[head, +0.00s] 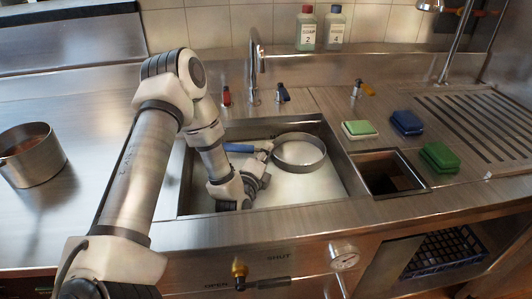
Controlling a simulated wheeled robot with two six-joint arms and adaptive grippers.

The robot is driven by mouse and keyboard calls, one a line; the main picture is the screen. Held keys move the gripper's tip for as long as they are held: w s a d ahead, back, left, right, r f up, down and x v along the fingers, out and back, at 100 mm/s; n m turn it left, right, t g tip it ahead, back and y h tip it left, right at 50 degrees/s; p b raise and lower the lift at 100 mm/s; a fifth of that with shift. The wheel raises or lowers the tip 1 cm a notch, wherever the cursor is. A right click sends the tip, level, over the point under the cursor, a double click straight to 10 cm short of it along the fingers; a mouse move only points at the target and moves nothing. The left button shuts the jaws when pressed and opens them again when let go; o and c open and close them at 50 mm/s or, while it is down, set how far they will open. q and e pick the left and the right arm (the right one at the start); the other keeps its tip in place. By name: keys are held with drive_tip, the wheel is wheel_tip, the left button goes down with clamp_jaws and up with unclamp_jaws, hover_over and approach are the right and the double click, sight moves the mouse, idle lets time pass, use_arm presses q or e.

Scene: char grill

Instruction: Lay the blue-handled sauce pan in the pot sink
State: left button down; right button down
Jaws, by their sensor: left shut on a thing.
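The blue-handled sauce pan (299,151) is inside the pot sink (342,173), over the pale sink bottom toward the back right. Its blue handle (238,148) points left. My left gripper (265,152) reaches down into the sink and is shut on the pan near where the handle meets the round body. The fingers and wrist hide part of the handle. I cannot tell whether the pan touches the sink bottom. My right gripper is not in view.
A steel pot (31,155) stands on the left counter. A faucet (254,65) rises behind the sink. Sponges (406,122) and a small square opening (390,174) lie to the right, before a ribbed drainboard (480,120). Two bottles (306,28) stand at the back.

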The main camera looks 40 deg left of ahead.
use_arm(q)
drive_tip(key=shift+f, duration=0.35)
idle(0.3)
drive_tip(key=c, duration=1.1)
unclamp_jaws()
drive_tip(key=shift+s+f, duration=0.1)
drive_tip(key=shift+s, duration=0.05)
